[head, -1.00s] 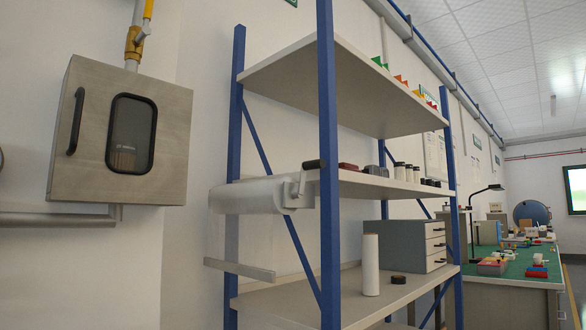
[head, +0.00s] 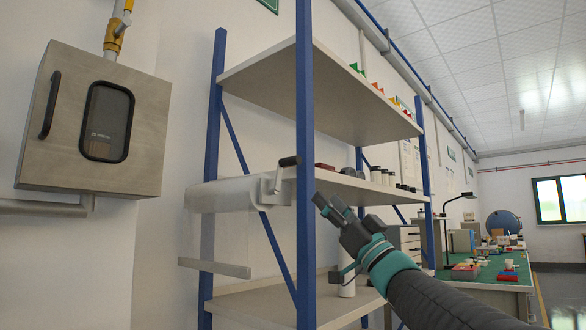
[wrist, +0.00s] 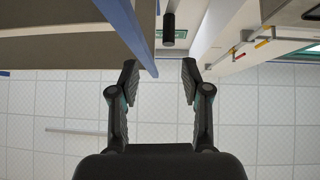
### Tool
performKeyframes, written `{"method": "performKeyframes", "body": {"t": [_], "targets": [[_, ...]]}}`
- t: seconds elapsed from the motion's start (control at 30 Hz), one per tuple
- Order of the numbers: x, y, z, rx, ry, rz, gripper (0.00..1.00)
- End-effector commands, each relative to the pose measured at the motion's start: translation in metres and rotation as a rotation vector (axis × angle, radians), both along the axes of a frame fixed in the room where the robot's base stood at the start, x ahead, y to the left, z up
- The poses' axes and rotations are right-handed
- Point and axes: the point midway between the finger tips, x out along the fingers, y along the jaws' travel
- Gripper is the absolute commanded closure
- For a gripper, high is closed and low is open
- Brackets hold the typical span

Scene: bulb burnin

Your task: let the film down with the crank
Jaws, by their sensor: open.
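A roll of pale translucent film (head: 225,194) hangs level on the left side of the blue-posted shelf rack. Its crank (head: 276,181) is at the roll's right end, with the black grip (head: 288,161) at the top. A pale bar (head: 214,268) hangs level below the roll. My gripper (head: 325,204) is open and empty, to the right of the crank and lower in the picture, apart from it. In the wrist view, a black cylinder that looks like the crank's grip (wrist: 168,28) lies beyond the open fingers (wrist: 160,76), roughly between them.
A blue rack post (head: 305,170) stands between the crank and my gripper in the picture. The rack's middle shelf (head: 350,190) holds jars and small items. A steel cabinet (head: 60,150) hangs on the wall at left. A green workbench (head: 490,284) stands at right.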

Motion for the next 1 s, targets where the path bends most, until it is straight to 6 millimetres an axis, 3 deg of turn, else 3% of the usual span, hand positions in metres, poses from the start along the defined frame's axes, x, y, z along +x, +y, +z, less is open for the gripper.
{"method": "performKeyframes", "body": {"t": [0.27,0.73,1.0], "targets": [[0.002,0.015,0.014,-0.009,-0.035,0.06,0.53],[0.039,0.061,0.075,-0.007,-0.033,0.059,0.53],[0.054,0.08,0.097,-0.008,-0.033,0.057,0.53]]}}
